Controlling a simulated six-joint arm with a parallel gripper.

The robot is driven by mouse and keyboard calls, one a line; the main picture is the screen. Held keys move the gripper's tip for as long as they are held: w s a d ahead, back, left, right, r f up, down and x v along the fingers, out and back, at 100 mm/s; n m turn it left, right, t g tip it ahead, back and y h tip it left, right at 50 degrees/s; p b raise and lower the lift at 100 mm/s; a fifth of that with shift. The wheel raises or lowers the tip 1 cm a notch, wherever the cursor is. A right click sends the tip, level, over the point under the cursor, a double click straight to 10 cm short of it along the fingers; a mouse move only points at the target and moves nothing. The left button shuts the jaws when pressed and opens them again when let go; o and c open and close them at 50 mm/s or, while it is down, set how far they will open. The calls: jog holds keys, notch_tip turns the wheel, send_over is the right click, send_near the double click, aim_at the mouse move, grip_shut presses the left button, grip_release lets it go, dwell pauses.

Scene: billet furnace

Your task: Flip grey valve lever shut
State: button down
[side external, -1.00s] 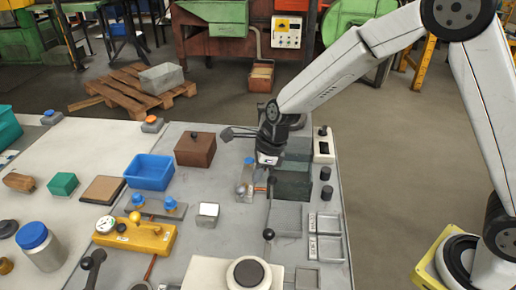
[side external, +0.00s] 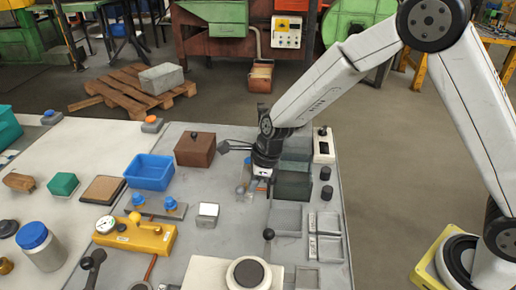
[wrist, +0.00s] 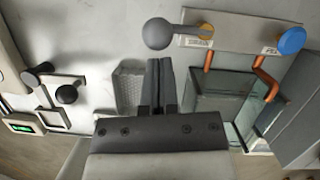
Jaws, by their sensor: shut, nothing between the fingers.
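The grey valve lever (wrist: 160,33) shows in the wrist view as a grey ball on a short arm. The arm runs right to a brass-coloured hub on a pale valve plate (wrist: 235,33). A blue knob (wrist: 291,41) is at the plate's right end. My gripper (wrist: 160,64) is shut and empty, its fingertips just below the ball in the picture; I cannot tell whether they touch it. In the side view my gripper (side external: 262,180) is low over the bench beside the valve plate (side external: 243,186) and hides much of the valve.
Copper pipes (wrist: 268,82) and a glass tank (wrist: 222,104) lie right of my fingers in the wrist view. A black-knobbed lever (side external: 268,234) stands nearer the camera. A blue bin (side external: 149,172) and brown box (side external: 195,150) are to the left.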

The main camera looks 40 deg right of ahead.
jog(key=shift+w+a+m, duration=0.1)
jog(key=shift+a+m, duration=0.35)
jog(key=shift+m, duration=0.45)
jog(key=shift+w+a+m+t+h, duration=0.1)
jog(key=shift+a+m+t+h, duration=0.25)
jog(key=shift+m, duration=0.25)
jog(key=shift+w+a, duration=0.3)
jog(key=shift+a, duration=0.15)
jog(key=shift+m, duration=0.7)
jog(key=shift+w+a, duration=0.35)
jog(key=shift+w, duration=0.55)
jog(key=shift+w+a, duration=0.3)
jog(key=shift+w, duration=0.65)
jog(key=shift+w+a, duration=0.35)
jog(key=shift+w, duration=0.55)
jog(key=shift+r, duration=0.15)
notch_tip(320, 180, up, 9)
jog(key=s+a, duration=0.1)
jog(key=s, duration=0.1)
jog(key=shift+s+a+r, duration=0.15)
jog(key=shift+s+a, duration=0.05)
jog(key=shift+s, duration=0.1)
